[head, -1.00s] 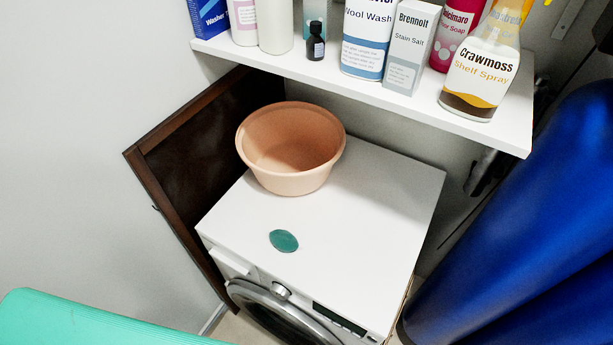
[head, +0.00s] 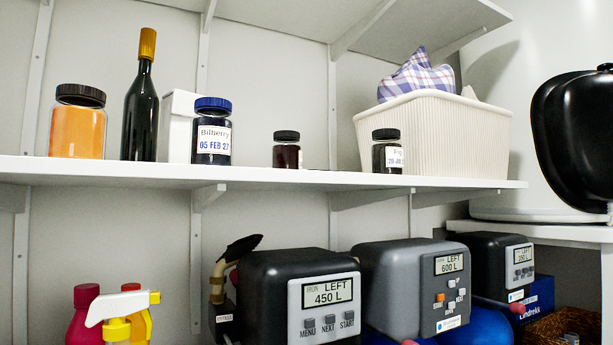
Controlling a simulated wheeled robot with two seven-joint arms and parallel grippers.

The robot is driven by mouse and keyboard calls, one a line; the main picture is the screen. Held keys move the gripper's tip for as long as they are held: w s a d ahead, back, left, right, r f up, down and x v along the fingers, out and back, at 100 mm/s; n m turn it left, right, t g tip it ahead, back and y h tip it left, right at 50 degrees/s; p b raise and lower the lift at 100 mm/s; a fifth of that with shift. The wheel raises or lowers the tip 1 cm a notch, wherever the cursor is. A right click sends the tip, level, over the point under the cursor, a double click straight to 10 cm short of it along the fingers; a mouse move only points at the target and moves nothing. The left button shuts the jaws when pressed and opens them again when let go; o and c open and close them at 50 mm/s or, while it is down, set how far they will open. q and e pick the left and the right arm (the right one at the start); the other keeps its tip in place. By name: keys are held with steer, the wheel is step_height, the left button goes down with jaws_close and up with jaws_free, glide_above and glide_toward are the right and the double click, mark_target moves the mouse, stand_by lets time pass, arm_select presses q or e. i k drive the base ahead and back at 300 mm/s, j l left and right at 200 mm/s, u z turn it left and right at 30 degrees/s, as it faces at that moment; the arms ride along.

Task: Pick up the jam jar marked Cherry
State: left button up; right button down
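No label reading Cherry is legible in the head view. Several jars stand upright on the white shelf (head: 260,176). A small dark red jar (head: 287,156) with a black lid stands mid-shelf; only the edge of a label shows at its right side, with no readable word. A dark jar with a blue lid (head: 211,132) reads Bilberry, 05 FEB 27. A small black-lidded jar (head: 387,155) has a label that seems to read Fig. A larger jar with orange contents (head: 77,128) shows no label. Neither of my grippers is in view.
A dark bottle (head: 140,108) and a white box (head: 177,125) stand between the jars. A cream basket (head: 432,135) with checked cloth stands behind the Fig jar. Below are control units (head: 300,295) and spray bottles (head: 117,318). A black object (head: 572,140) is at right.

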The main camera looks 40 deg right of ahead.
mark_target(286, 151)
steer(key=z, duration=1.05)
